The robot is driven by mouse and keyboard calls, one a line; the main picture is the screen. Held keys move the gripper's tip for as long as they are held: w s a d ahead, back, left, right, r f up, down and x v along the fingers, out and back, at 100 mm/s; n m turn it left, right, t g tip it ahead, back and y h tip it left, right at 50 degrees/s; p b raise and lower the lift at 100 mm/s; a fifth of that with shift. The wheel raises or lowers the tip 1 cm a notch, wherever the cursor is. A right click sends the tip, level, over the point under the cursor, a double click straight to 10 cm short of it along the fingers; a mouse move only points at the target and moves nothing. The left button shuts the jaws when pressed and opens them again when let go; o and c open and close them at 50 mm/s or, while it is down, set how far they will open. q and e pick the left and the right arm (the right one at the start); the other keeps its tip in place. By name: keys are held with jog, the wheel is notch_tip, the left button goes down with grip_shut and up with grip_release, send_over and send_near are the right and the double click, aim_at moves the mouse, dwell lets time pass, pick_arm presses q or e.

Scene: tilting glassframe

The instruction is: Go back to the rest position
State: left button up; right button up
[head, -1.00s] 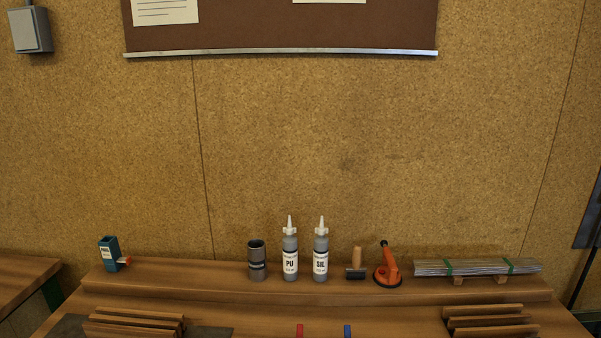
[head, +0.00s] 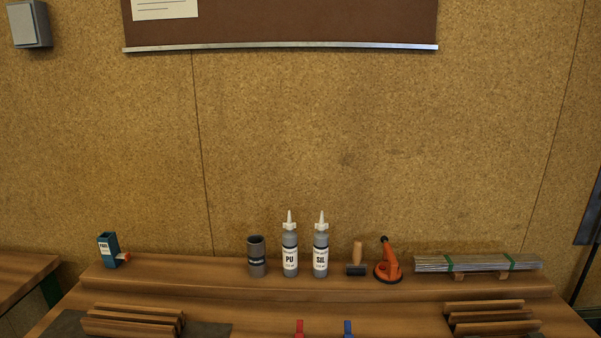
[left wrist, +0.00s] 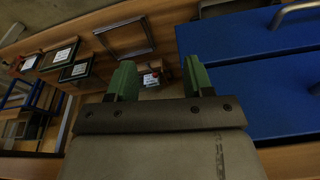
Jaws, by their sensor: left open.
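My left gripper (left wrist: 160,82) shows in the left wrist view with its two green fingers apart and nothing between them. Behind the fingers is a small dark box with a white label (left wrist: 151,79), clear of them as far as I can tell. Neither gripper shows in the head view. My right gripper is in no frame.
In the head view, a wooden bench shelf (head: 200,273) holds two bottles (head: 290,255), a dark cylinder (head: 256,257), an orange suction cup (head: 388,264) and bundled strips (head: 478,263). In the left wrist view, a blue cabinet (left wrist: 250,65) is close on the right.

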pick_arm(q)
jog(key=s+a+f+b, duration=0.1)
jog(key=s+f, duration=0.8)
jog(key=f, duration=0.3)
jog(key=s+a+f+g+b, duration=0.1)
jog(key=s+a+f, duration=0.1)
jog(key=s+f, duration=0.7)
notch_tip(320, 180, down, 3)
jog(key=shift+g, duration=0.3)
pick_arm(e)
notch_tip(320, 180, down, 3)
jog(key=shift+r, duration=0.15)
pick_arm(q)
jog(key=shift+a, duration=0.1)
jog(key=shift+c, duration=0.8)
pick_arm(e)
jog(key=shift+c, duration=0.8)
pick_arm(q)
jog(key=shift+s, duration=0.15)
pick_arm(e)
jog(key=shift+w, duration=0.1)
